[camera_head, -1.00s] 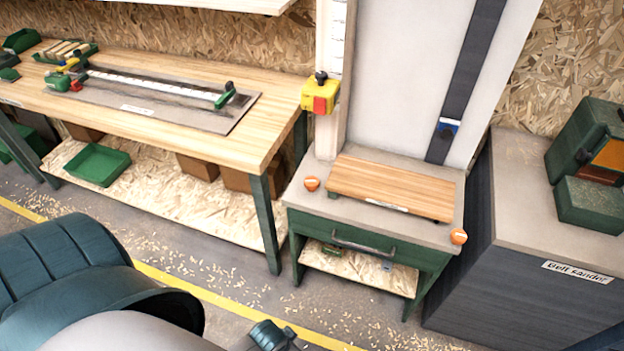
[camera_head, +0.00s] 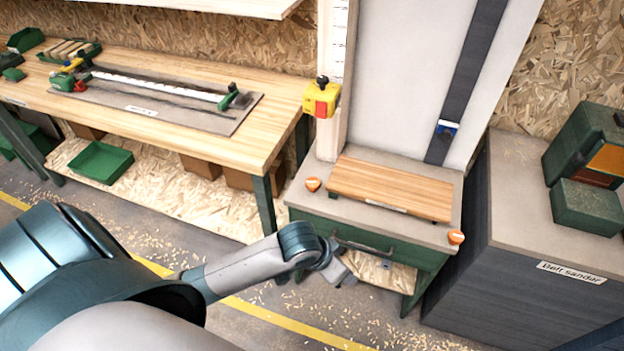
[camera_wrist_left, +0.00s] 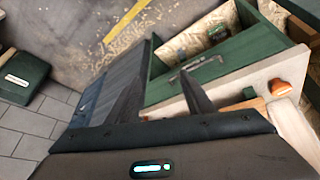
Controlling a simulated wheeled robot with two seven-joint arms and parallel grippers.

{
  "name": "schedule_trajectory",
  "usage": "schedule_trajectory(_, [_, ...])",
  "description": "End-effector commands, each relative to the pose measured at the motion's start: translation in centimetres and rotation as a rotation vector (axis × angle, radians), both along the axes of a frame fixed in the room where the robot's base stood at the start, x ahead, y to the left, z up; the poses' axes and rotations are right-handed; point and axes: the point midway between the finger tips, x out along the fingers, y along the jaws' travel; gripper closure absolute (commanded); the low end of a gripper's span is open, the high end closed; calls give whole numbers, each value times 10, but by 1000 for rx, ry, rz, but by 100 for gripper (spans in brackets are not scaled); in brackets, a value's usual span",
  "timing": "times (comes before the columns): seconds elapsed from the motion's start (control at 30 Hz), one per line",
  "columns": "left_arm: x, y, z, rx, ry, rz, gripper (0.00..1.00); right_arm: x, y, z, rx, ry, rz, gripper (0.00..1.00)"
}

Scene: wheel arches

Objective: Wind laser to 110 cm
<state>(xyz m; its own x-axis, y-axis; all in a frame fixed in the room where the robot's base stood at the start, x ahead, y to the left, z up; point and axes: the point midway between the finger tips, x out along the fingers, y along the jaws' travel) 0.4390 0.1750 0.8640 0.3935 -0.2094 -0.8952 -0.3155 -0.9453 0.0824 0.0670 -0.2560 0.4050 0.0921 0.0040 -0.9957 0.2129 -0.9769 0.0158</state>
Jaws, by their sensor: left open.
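A yellow box with a red front and a black knob on top (camera_head: 321,97) sits on a pale upright post with a marked white scale (camera_head: 338,40); I cannot read the scale. A dark strip (camera_head: 468,75) runs down the white panel to its right, with a small blue piece (camera_head: 446,128) near its lower end. My left gripper (camera_head: 343,272) is in front of the green cabinet, well below the yellow box, open and empty. In the left wrist view its fingers (camera_wrist_left: 160,98) are apart, with the drawer handle (camera_wrist_left: 202,67) beyond them. My right gripper is not in view.
The cabinet top (camera_head: 400,226) carries a wooden board (camera_head: 390,188) and two orange knobs (camera_head: 312,184) (camera_head: 455,237). A workbench (camera_head: 180,140) stands left. A grey cabinet labelled "Belt sander" (camera_head: 530,220) stands right. Shavings lie on the floor.

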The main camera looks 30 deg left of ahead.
Motion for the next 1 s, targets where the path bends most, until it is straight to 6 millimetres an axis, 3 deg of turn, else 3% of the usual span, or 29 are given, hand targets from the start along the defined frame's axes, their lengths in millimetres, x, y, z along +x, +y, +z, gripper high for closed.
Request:
schedule_trajectory(0.03, [16, 7, 6, 12, -6, -4, 52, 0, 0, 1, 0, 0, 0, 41])
schedule_trajectory(0.27, [72, 43, 20, 38, 18, 45, 52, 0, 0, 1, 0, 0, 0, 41])
schedule_trajectory(0.47, [120, 102, 40, 72, 39, 162, 52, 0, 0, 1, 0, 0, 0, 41])
schedule_trajectory(0.6, [150, 154, 60, 89, 49, 279, 52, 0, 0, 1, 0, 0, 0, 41])
schedule_trajectory(0.8, [175, 214, 88, 93, 53, 432, 52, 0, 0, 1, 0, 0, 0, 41])
schedule_trajectory(1.0, [181, 237, 98, 89, 56, 493, 52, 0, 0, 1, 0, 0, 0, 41])
